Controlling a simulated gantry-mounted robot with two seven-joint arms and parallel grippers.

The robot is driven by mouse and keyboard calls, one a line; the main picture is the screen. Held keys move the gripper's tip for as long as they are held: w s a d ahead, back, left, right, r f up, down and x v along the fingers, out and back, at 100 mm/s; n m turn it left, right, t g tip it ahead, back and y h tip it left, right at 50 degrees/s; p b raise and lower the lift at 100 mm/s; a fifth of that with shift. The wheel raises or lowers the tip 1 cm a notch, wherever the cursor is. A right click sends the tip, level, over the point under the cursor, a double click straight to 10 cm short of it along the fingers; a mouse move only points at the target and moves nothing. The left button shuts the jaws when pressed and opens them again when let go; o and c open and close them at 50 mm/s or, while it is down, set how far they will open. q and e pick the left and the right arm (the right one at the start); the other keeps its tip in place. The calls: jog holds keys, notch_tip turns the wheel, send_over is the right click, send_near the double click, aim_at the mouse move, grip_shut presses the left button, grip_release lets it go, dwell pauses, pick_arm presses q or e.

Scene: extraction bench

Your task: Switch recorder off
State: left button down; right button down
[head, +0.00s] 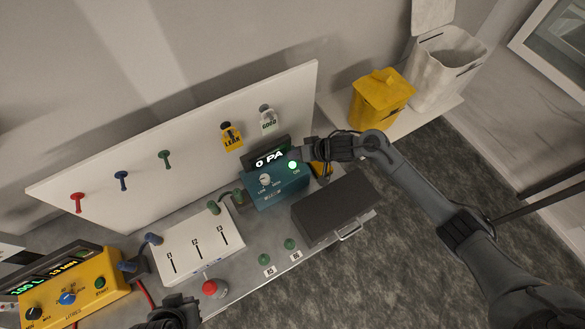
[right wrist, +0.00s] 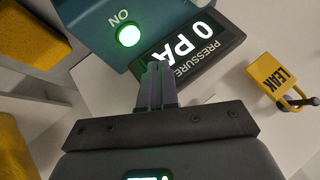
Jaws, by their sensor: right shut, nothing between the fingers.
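A teal box (head: 280,188), which may be the recorder, stands on the bench with a white knob (head: 264,180) and a round lit green button (head: 292,165) marked ON. Behind it a dark pressure display (head: 268,158) reads 0 PA. In the right wrist view the lit button (right wrist: 129,36) is left of my fingertips, and the display (right wrist: 190,52) lies beyond them. My right gripper (head: 298,154) is shut and empty, close to the button; I cannot tell whether it touches anything. My left gripper (head: 178,312) shows partly at the bottom edge; its fingers are unclear.
A dark grey box (head: 332,205) with a handle is right of the teal box. A white panel (head: 195,245) with slots and a red button (head: 210,288) are left. A yellow instrument (head: 75,290) stands far left. LEAK (head: 231,137) and GOOD (head: 268,119) tags hang on the backboard.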

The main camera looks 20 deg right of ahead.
aim_at(295, 165)
notch_tip(295, 165, down, 2)
jog(key=shift+f+b, duration=0.15)
jog(key=shift+b, duration=0.2)
jog(key=shift+f, duration=0.1)
dwell(0.8)
dwell(0.8)
jog(key=shift+f, duration=0.35)
dwell(0.3)
